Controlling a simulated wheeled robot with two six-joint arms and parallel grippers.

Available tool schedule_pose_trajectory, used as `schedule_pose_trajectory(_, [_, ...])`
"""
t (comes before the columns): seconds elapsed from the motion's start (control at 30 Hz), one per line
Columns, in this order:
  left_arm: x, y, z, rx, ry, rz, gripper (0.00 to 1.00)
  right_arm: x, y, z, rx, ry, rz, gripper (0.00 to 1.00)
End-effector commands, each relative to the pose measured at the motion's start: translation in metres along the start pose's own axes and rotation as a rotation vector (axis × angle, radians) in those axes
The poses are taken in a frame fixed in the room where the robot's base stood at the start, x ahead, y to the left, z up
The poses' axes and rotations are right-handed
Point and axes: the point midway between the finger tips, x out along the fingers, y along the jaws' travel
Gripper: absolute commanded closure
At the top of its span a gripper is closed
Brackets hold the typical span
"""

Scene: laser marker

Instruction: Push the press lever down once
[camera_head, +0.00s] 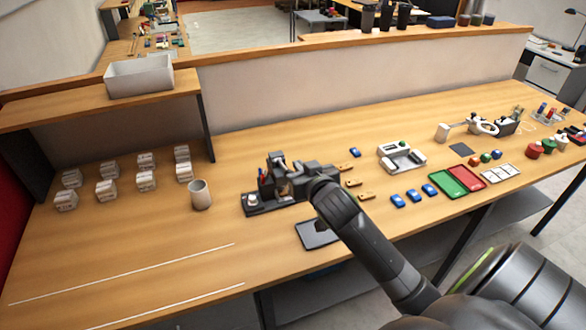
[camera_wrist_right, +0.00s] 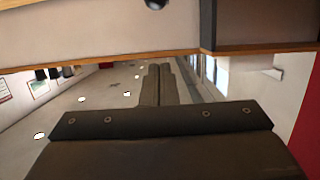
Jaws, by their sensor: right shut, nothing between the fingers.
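The press is a dark device on a black base (camera_head: 262,207), standing on the table left of centre in the head view. My right gripper (camera_head: 276,183) is right at it and covers much of it. The lever cannot be made out clearly behind the gripper, and I cannot tell whether they touch. In the right wrist view the gripper's fingers (camera_wrist_right: 160,85) are closed together with nothing between them. A dark round thing (camera_wrist_right: 154,4) shows at that view's top edge, cut off; I cannot tell what it is. My left gripper is not in view.
A grey cup (camera_head: 200,195) and several small white boxes (camera_head: 106,189) stand to the left. A dark pad (camera_head: 312,236) lies in front of the press. Blue and yellow pieces, a white device (camera_head: 401,158) and a green-red tray (camera_head: 450,185) lie to the right. The front left table is clear.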

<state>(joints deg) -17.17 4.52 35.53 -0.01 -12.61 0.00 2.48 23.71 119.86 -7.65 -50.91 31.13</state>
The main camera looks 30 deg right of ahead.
Motion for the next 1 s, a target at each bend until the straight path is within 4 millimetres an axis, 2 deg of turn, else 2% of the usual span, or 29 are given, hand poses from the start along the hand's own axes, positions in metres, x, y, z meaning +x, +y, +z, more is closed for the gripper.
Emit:
schedule_pose_trajectory(0.37, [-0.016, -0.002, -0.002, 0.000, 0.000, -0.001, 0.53, 0.055, 0.000, -0.002, 0.001, -0.002, 0.000, 1.00])
schedule_pose_trajectory(0.4, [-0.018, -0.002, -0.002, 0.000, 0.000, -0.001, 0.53, 0.057, 0.000, 0.004, 0.002, -0.006, 0.001, 1.00])
schedule_pose_trajectory(0.63, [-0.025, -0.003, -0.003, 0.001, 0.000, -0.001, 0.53, 0.062, 0.000, 0.032, 0.000, -0.004, 0.000, 1.00])
schedule_pose_trajectory(1.0, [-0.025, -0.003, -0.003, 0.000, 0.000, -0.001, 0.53, 0.064, 0.000, 0.040, -0.001, 0.000, -0.001, 1.00])
